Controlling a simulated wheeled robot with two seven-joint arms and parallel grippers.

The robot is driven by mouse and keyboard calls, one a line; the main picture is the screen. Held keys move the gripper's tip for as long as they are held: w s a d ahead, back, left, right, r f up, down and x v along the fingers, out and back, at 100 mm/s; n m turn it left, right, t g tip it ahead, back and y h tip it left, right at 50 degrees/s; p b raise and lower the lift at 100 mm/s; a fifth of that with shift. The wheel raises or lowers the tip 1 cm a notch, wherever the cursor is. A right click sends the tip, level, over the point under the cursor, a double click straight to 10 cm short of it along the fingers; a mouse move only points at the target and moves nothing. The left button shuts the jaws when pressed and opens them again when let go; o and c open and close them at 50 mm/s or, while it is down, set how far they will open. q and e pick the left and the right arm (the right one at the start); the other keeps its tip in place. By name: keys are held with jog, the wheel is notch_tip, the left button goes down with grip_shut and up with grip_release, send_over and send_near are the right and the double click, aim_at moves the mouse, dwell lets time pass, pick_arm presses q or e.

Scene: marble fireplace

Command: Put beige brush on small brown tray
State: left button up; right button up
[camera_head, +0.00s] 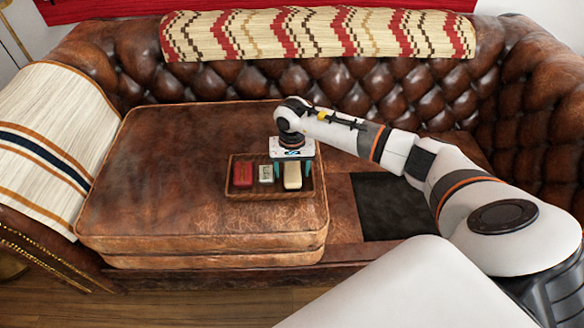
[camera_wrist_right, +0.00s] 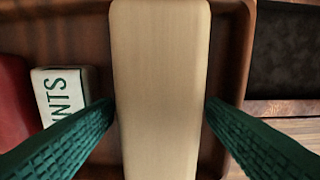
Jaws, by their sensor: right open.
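The beige brush (camera_head: 292,178) lies in the right part of the small brown tray (camera_head: 262,195), which rests on the brown leather cushion. In the right wrist view the brush (camera_wrist_right: 160,80) is a smooth, pale, long block, with the tray's wall (camera_wrist_right: 242,45) to its right. My right gripper (camera_head: 292,170) is open just above the brush. Its green fingers (camera_wrist_right: 160,108) are on either side of the brush, with the left one very close to its edge; whether they touch it I cannot tell. My left gripper is not in view.
A red block (camera_head: 243,174) and a small white tin with green letters (camera_head: 266,174) share the tray, left of the brush. A dark open patch (camera_head: 390,205) of the sofa base is to the right. The cushion (camera_head: 165,170) is clear on the left.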

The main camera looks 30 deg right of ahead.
aim_at(292, 168)
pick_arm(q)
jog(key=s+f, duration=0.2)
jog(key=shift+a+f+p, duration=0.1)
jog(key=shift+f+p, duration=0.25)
pick_arm(e)
notch_tip(292, 168, up, 12)
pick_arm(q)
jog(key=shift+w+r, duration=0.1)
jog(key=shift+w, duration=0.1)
